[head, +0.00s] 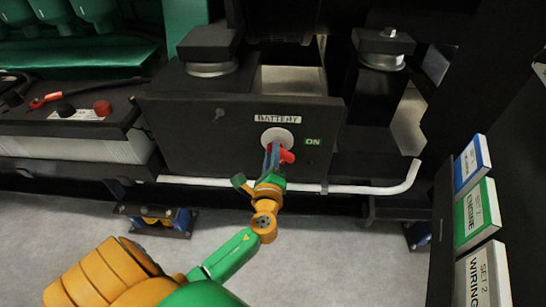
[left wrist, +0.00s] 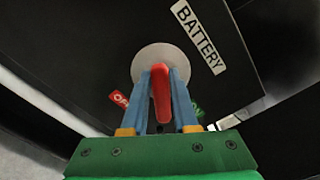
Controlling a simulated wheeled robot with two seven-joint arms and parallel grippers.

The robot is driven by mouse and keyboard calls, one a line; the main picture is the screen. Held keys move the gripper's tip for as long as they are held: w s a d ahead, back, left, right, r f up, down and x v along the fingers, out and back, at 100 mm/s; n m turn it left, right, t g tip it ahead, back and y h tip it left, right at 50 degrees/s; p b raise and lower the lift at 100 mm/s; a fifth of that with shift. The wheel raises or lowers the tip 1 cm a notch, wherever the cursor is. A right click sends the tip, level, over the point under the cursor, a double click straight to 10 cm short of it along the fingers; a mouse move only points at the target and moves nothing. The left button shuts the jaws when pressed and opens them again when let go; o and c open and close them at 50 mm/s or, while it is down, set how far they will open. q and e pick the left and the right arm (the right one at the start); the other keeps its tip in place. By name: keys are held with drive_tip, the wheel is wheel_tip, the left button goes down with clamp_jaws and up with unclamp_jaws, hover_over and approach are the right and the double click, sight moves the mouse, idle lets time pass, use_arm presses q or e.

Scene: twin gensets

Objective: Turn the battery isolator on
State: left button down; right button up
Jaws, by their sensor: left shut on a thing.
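The battery isolator is a red handle (head: 287,156) on a pale round plate (head: 278,138) on the front of a black box (head: 220,125). A "BATTERY" label (head: 277,119) is above it and a green "ON" label (head: 313,141) is to its right. My left gripper (head: 272,153) reaches up from below and is shut on the handle. In the left wrist view, the red handle (left wrist: 160,93) stands between the two blue fingers (left wrist: 161,85). The red "OFF" label (left wrist: 119,98) is partly covered there. My right gripper is not in view.
A white pipe (head: 370,189) runs below the box. Labelled binders (head: 476,215) stand at the right. The grey floor (head: 330,250) in front is clear.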

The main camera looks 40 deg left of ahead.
use_arm(q)
drive_tip(key=shift+a+f+n+b, duration=0.1)
drive_tip(key=shift+f+n+b, duration=0.15)
drive_tip(key=shift+n+b, duration=1.15)
drive_tip(key=shift+f+n+b, duration=0.2)
drive_tip(key=shift+n+b, duration=0.35)
drive_tip(key=shift+n, duration=1.55)
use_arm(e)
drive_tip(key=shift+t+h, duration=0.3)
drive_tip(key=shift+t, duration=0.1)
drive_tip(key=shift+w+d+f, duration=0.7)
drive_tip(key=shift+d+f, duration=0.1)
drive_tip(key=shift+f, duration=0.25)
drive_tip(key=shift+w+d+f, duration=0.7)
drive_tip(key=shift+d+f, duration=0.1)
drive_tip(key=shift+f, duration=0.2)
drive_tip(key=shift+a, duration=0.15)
use_arm(q)
drive_tip(key=c, duration=0.7)
unclamp_jaws()
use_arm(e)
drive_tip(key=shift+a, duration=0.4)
use_arm(q)
drive_tip(key=v, duration=0.7)
drive_tip(key=shift+s+b, duration=0.15)
drive_tip(key=shift+b, duration=0.15)
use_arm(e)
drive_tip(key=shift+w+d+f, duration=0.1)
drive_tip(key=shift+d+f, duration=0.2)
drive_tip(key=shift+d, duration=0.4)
